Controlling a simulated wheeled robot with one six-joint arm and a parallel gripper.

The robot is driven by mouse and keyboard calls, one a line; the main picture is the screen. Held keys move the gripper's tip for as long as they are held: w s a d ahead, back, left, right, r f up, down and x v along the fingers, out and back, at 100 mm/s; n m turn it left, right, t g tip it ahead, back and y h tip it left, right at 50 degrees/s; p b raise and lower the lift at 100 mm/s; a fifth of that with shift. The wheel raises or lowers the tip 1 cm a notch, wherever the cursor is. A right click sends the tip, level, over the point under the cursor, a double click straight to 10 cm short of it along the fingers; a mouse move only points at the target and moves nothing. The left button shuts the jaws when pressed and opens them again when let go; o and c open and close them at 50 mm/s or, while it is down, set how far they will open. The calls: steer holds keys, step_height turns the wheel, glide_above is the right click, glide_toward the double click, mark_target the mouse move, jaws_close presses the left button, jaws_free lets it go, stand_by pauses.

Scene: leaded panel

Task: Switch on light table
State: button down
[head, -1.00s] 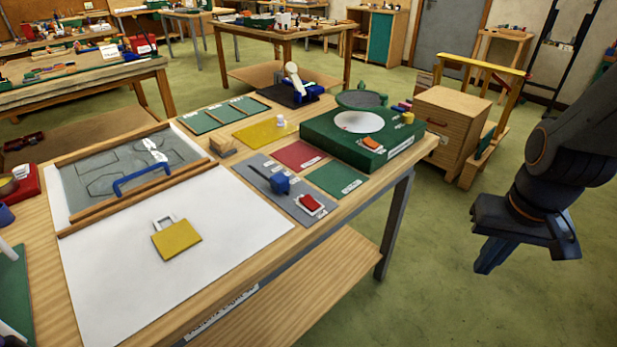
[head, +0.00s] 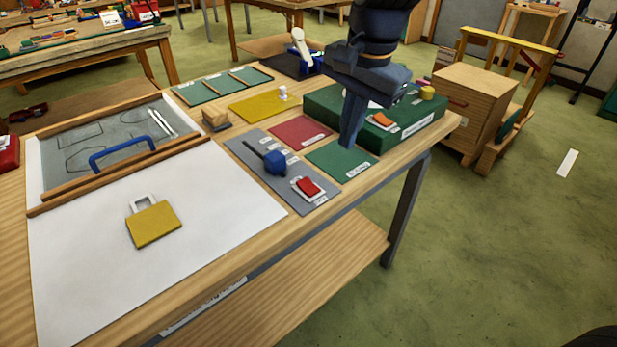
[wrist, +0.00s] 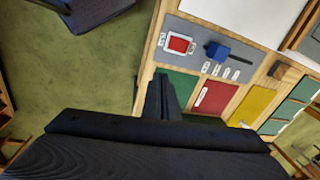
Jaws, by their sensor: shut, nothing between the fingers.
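A red rocker switch (head: 309,187) in a white frame sits on the near right part of a grey control plate (head: 240,150); in the wrist view the switch (wrist: 179,44) is at upper middle. A blue knob with a dark lever (head: 275,163) is beside it on the plate. The wide white panel (head: 90,285), probably the light table top, lies to the left and looks unlit. My gripper (head: 347,142) is shut and empty, pointing down above the green mat (head: 338,160), right of and behind the red switch. It also shows in the wrist view (wrist: 161,92).
A yellow piece with a white handle (head: 153,224) lies on the white panel. A blue handle (head: 122,150) stands over the grey drawn sheet. A green box (head: 410,128) with an orange switch (head: 381,120) is close to my gripper. Red and yellow mats lie flat.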

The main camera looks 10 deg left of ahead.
steer(key=m, duration=0.2)
glide_toward(307, 181)
steer(key=f, duration=0.4)
steer(key=f+p, duration=0.1)
steer(key=f, duration=0.1)
steer(key=shift+w+a+f, duration=0.15)
steer(key=shift+w+a, duration=0.15)
steer(key=shift+w, duration=0.1)
steer(key=shift+w+p, duration=0.1)
steer(key=shift+p, duration=0.25)
